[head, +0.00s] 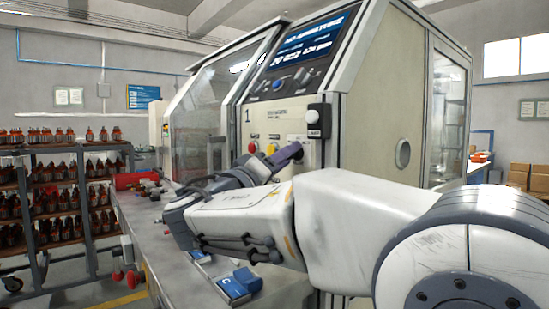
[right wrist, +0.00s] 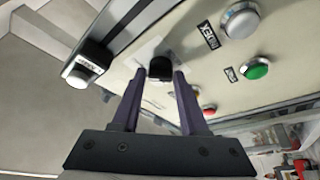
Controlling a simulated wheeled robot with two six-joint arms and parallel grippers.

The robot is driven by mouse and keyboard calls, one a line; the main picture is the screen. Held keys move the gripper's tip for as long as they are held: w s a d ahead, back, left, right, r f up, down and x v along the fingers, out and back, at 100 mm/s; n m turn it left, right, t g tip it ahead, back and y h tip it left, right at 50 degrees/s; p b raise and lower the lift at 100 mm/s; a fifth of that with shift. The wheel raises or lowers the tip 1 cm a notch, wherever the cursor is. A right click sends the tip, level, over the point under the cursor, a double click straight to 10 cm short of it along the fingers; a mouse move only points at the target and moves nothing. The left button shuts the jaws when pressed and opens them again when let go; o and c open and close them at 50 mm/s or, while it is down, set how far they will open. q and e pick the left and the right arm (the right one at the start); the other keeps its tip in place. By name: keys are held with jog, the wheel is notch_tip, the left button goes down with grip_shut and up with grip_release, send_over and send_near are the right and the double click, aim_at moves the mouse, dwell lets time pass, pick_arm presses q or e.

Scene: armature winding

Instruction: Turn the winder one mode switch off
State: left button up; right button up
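The mode switch is a black knob (right wrist: 160,68) on a pale plate on the winder's control panel, seen in the right wrist view. My right gripper (right wrist: 160,74) has its two purple fingers on either side of this knob, tips close to the panel. The fingers stand apart; whether they touch the knob is unclear. In the head view my right gripper (head: 293,152) reaches the front of winder one (head: 285,105), marked "1", and hides the knob. My left gripper is not in view.
A black box with a white button (head: 314,118) sticks out beside the switch. A red button (head: 252,147) and a yellow button (head: 272,149) lie left of the gripper. The bench (head: 140,215) holds small parts, and a rack (head: 85,165) of armatures stands at the left.

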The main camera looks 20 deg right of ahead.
grip_shut()
jog(key=shift+s+r+n+y+p, duration=0.15)
jog(key=shift+n+y+p, duration=0.75)
jog(key=shift+n, duration=1.45)
jog(key=shift+r+n+y+p, duration=0.15)
jog(key=shift+n+y+p, duration=0.75)
jog(key=shift+n, duration=1.45)
